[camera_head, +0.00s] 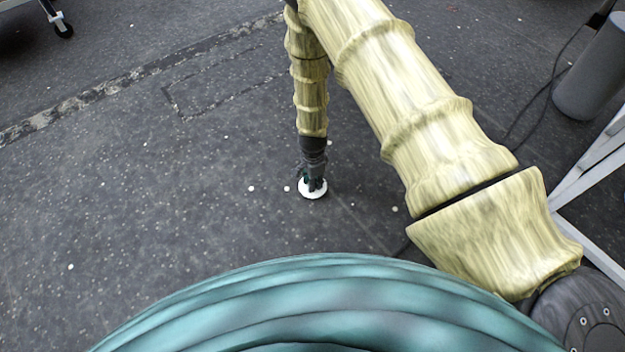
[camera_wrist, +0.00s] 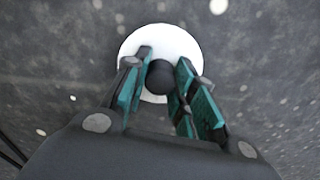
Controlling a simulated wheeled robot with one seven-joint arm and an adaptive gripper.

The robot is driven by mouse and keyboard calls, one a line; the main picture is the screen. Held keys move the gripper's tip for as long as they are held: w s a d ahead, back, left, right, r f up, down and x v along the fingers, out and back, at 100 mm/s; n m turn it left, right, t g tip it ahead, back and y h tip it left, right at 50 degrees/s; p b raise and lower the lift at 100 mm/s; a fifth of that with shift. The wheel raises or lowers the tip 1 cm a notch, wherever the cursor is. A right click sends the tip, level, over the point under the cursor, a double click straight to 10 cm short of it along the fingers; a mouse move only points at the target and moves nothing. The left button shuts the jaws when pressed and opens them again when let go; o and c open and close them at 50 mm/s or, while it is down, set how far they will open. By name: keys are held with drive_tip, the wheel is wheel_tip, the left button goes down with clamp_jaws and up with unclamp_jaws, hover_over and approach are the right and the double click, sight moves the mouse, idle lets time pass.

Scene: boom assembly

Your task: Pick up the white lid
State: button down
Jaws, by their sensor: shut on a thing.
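The white lid (camera_head: 313,193) is a round white disc at the end of my arm, over the dark floor in the head view. In the wrist view the white lid (camera_wrist: 185,42) shows its face with a dark round knob (camera_wrist: 162,77) at its middle. My gripper (camera_head: 313,183) is right at the lid, pointing down. In the wrist view my gripper (camera_wrist: 162,80) has its teal-padded fingers on both sides of the knob, shut on it. The fingers hide part of the lid. I cannot tell whether the lid touches the floor.
The dark speckled floor (camera_head: 130,220) around the lid is mostly clear. A grey cylinder (camera_head: 594,75) stands at the upper right with a cable beside it. White metal bars (camera_head: 590,180) are at the right edge. A caster wheel (camera_head: 63,29) shows at the upper left.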

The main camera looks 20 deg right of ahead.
wheel_tip(320, 180, up, 3)
drive_tip(key=shift+w+r+p, duration=0.1)
drive_tip(key=shift+p, duration=0.75)
drive_tip(key=s+d+p, duration=0.1)
drive_tip(key=s+p, duration=0.1)
drive_tip(key=s, duration=0.3)
drive_tip(key=s+d+p, duration=0.1)
drive_tip(key=s+p, duration=0.1)
drive_tip(key=s, duration=0.3)
drive_tip(key=s+d+r+p, duration=0.1)
drive_tip(key=s+p, duration=0.1)
drive_tip(key=s, duration=0.3)
drive_tip(key=shift+s, duration=0.35)
drive_tip(key=shift+r, duration=0.1)
drive_tip(key=w+a+r+n, duration=0.3)
drive_tip(key=w+r+n, duration=0.15)
drive_tip(key=r, duration=0.45)
drive_tip(key=w+a+r+n, duration=0.3)
drive_tip(key=w+r, duration=0.2)
drive_tip(key=r, duration=0.5)
wheel_tip(320, 180, up, 45)
drive_tip(key=d+n+p, duration=0.1)
drive_tip(key=n+p, duration=0.7)
drive_tip(key=p, duration=3.1)
drive_tip(key=shift+s+d+f+n, duration=0.15)
drive_tip(key=shift+s+d+n, duration=0.05)
drive_tip(key=shift+s+n, duration=0.15)
